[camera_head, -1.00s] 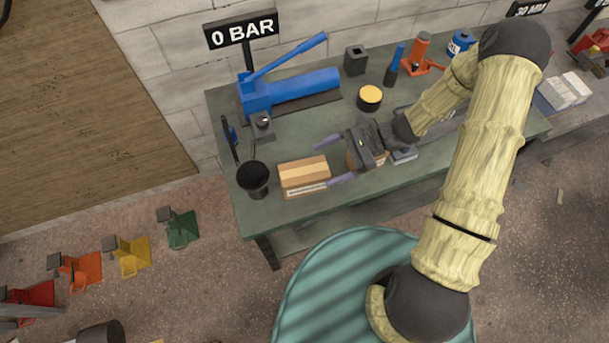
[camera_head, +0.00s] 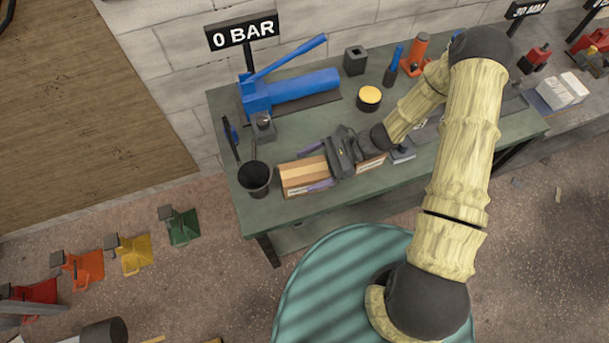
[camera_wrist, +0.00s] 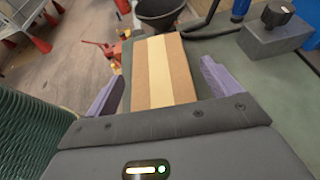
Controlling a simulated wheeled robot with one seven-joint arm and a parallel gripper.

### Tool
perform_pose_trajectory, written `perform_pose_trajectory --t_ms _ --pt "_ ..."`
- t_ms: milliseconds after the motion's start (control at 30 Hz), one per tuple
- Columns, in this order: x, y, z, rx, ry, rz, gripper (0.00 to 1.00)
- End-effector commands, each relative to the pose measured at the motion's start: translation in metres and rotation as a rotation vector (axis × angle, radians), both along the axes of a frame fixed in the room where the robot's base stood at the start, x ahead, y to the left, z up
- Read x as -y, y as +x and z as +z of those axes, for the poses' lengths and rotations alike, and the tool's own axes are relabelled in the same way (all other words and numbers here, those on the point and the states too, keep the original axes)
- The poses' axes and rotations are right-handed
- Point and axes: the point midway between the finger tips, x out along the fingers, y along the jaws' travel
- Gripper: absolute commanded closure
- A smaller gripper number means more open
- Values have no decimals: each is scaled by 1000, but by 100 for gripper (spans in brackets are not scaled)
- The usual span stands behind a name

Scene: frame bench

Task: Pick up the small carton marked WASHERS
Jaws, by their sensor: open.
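A small brown carton (camera_head: 303,172) with a pale tape stripe lies on the bench near its front left corner. A white label is on its front face, too small to read. My gripper (camera_head: 309,170) is open and empty at the carton's right end, with a purple finger on either long side. In the wrist view the carton (camera_wrist: 160,75) shows between the fingers (camera_wrist: 158,80), with a gap on each side. A second brown carton (camera_head: 371,165) is mostly hidden behind my gripper, with part of a white label showing.
A black cup (camera_head: 255,180) stands close to the carton's left end. A blue pump (camera_head: 290,90) with a lever is behind, and a yellow-topped tin (camera_head: 369,97) stands at the middle. The bench (camera_head: 300,130) is clear between pump and carton.

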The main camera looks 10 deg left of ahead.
Motion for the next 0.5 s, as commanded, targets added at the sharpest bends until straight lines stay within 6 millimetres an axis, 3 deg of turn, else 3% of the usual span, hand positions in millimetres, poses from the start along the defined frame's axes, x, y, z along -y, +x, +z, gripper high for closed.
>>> perform_pose_trajectory --t_ms 133,500 --pt "0 0 0 0 0 0 11" --pt "0 0 0 0 0 0 84"
